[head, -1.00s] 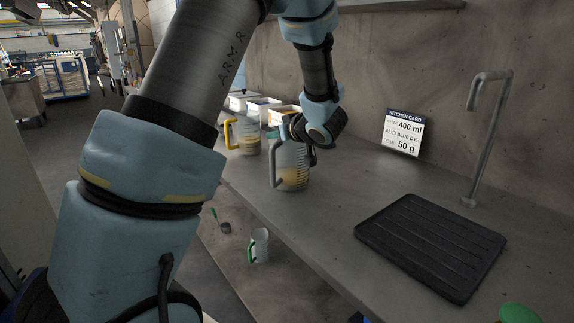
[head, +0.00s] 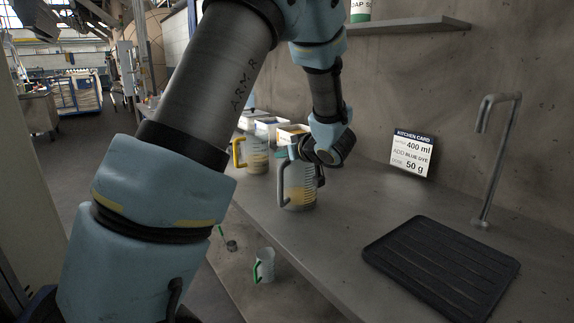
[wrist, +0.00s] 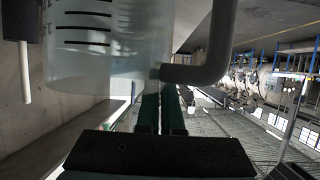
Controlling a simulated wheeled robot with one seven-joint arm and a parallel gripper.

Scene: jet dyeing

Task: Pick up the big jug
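The big jug (head: 299,188) is clear with a grey handle and measuring marks, and holds something yellowish low down. It stands upright on the counter. My gripper (head: 284,156) is at its top, beside the upper end of the handle. In the wrist view the jug (wrist: 105,50) appears upside down, with its rim low in the picture. The teal fingers of my gripper (wrist: 160,95) are almost together there, with a thin gap, and seem to pinch the jug's wall by the handle. The fingertips are partly hidden.
A yellow-handled jug (head: 255,156) stands behind it, near white boxes (head: 290,134). A kitchen card (head: 412,154), a black ribbed mat (head: 440,262) and a tap (head: 497,150) are to the right. A green-handled mug (head: 264,265) sits lower down. The counter between jug and mat is clear.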

